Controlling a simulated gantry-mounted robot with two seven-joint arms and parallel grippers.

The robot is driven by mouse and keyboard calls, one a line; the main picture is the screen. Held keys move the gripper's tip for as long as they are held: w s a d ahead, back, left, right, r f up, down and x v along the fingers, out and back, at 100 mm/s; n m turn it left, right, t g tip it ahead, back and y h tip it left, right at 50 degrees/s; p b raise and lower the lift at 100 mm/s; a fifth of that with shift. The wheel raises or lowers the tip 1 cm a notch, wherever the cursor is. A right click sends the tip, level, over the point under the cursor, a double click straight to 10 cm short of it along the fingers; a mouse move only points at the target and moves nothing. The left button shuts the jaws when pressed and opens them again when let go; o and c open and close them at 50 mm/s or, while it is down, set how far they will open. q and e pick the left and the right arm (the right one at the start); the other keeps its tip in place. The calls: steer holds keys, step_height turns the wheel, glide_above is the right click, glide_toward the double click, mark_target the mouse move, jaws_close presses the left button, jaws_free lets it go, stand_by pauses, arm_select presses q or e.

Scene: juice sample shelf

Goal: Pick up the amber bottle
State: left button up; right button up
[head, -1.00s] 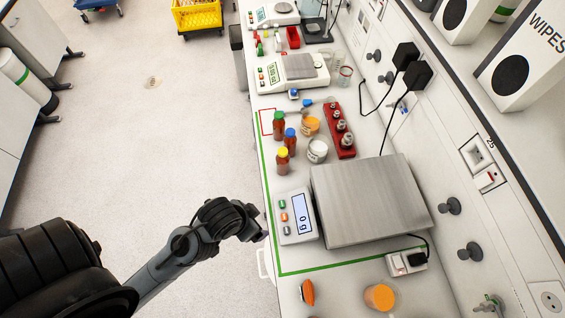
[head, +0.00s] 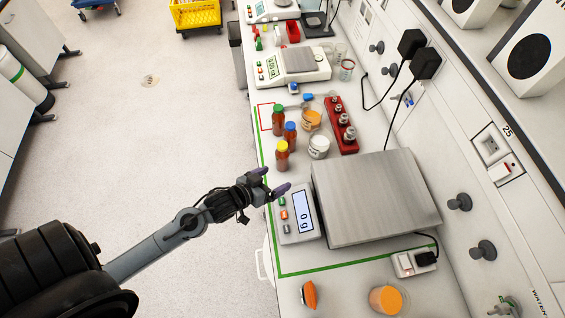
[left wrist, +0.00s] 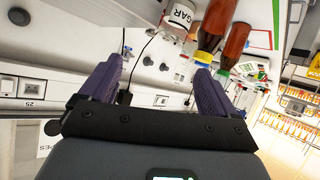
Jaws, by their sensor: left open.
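Three amber bottles stand upright in a loose line on the bench: one with a green cap (head: 278,122), one with a blue cap (head: 290,136) and one with a yellow cap (head: 282,157). The yellow-capped bottle is nearest my left gripper (head: 275,180). That gripper is open and empty, at the bench's left edge beside the scale display, just short of the bottle and apart from it. In the left wrist view, the purple fingers (left wrist: 152,90) are spread; the yellow-capped bottle (left wrist: 216,25) appears beyond the right finger, with another amber bottle (left wrist: 236,45) beside it. My right gripper is not in view.
A large scale (head: 375,198) fills the bench right of my gripper. A white jar (head: 319,147), an orange-filled jar (head: 311,121) and a red weight block (head: 341,125) stand close right of the bottles.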

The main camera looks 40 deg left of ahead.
arm_select(q)
steer(key=m+t+b, duration=0.1)
steer(key=m+b, duration=0.1)
steer(key=b, duration=0.4)
glide_toward(277, 158)
steer(key=w, duration=0.2)
steer(key=shift+f+x, duration=0.2)
steer(key=shift+x, duration=5.4)
steer(key=shift+s, duration=0.1)
arm_select(e)
step_height(277, 158, down, 9)
steer(key=shift+a, duration=0.1)
arm_select(q)
steer(key=c, duration=1.2)
steer(key=shift+c, duration=0.8)
